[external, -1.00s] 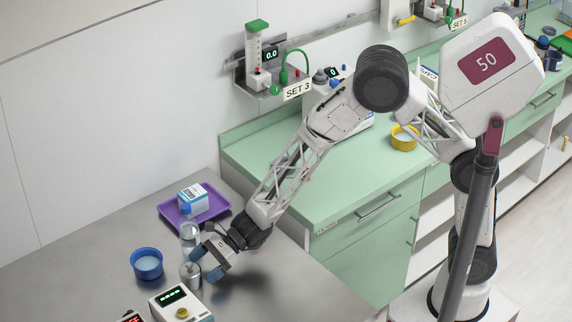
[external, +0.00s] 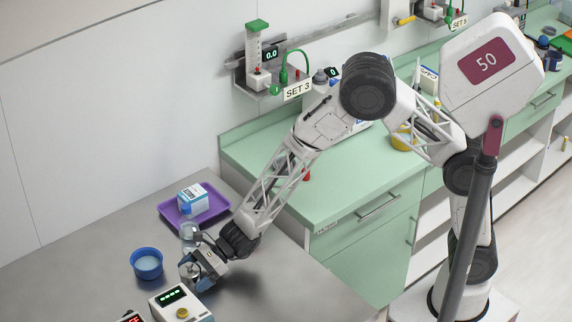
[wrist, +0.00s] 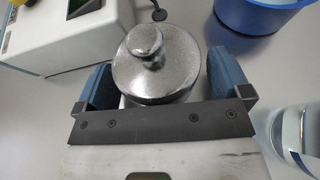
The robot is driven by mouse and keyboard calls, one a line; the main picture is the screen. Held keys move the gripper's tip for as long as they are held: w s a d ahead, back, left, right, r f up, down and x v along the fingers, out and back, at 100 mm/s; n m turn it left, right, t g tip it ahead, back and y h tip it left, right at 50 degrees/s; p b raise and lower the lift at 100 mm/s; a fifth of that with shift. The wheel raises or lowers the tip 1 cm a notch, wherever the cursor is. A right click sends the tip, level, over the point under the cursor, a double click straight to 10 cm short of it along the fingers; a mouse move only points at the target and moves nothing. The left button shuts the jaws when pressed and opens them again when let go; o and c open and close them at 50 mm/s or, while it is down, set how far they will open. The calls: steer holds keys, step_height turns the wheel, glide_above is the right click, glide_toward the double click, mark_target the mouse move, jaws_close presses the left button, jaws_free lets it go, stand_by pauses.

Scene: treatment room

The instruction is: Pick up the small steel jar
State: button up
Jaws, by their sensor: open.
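The small steel jar (wrist: 158,72) has a shiny lid with a round knob on top. In the wrist view it stands between the two blue fingertips of my gripper (wrist: 160,85), with a small gap visible on the right side. In the external view my gripper (external: 196,274) is low over the steel table, with its fingers around the jar (external: 194,270), which is partly hidden by them. The gripper is open.
A blue bowl (external: 147,264) stands to the left of the jar. A clear container (external: 188,232) stands close behind my gripper. A white device with a green display (external: 181,304) is close in front. A purple tray (external: 168,213) holding a box (external: 194,202) is farther back.

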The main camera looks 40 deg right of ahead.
mark_target(191, 268)
steer(key=c, duration=1.3)
steer(key=shift+c, duration=0.2)
steer(key=shift+r, duration=0.1)
steer(key=shift+r, duration=1.6)
steer(key=shift+s+d+r, duration=0.15)
steer(key=shift+s+d, duration=0.05)
steer(key=shift+d, duration=0.05)
steer(key=s+d, duration=0.3)
steer(key=d, duration=0.1)
steer(key=s+d+r, duration=0.1)
steer(key=s+d, duration=0.2)
steer(key=d, duration=0.1)
steer(key=s+d, duration=0.3)
steer(key=d, duration=0.1)
steer(key=shift+s+r, duration=0.15)
steer(key=shift+s, duration=0.2)
